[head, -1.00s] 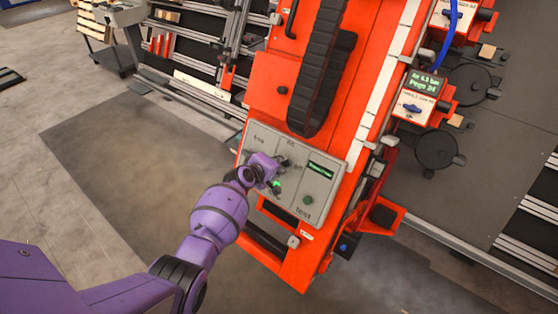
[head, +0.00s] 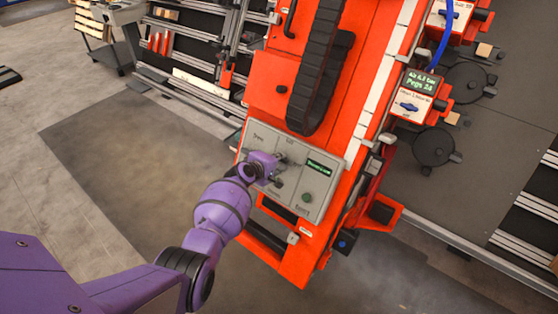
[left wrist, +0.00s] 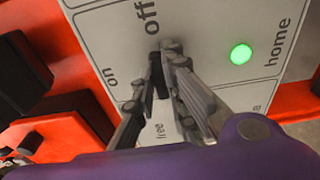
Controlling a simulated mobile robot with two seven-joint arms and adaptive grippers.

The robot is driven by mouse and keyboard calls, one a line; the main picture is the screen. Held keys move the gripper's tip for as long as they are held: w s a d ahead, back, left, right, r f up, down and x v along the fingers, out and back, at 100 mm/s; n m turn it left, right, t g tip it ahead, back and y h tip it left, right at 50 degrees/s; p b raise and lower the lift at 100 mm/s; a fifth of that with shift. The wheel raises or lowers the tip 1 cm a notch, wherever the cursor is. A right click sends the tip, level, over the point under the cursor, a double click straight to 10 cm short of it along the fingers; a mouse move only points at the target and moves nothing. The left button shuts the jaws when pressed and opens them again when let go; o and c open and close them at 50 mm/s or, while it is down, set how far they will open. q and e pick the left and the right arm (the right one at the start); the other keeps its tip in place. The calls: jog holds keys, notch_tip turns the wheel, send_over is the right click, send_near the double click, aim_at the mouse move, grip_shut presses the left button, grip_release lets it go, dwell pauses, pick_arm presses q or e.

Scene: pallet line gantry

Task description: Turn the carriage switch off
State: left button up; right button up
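The grey control panel (head: 322,188) sits on the orange gantry in the head view. It fills much of the left wrist view (left wrist: 195,25), with the labels "on", "off", "free" and "home". My left gripper (head: 284,160) is at the panel's upper left part. In the left wrist view its fingertips (left wrist: 165,48) close in on a narrow dark switch handle (left wrist: 160,82) between the "on", "off" and "free" labels. The fingers hide much of the switch. A green light (left wrist: 240,53) glows beside "home". My right gripper is out of view.
A small display (head: 320,168) and a green button (head: 306,197) are on the panel's right side. A black cable chain (head: 316,75) runs above it. An orange box with a blue knob (head: 409,106) stands to the right.

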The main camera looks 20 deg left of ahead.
pick_arm(q)
jog(key=o, duration=0.4)
jog(key=shift+c, duration=0.2)
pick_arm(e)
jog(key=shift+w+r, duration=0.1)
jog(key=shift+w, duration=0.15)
pick_arm(q)
jog(key=shift+s+r, duration=0.1)
jog(key=v, duration=1.1)
jog(key=shift+s+r, duration=0.15)
jog(key=shift+s, duration=0.2)
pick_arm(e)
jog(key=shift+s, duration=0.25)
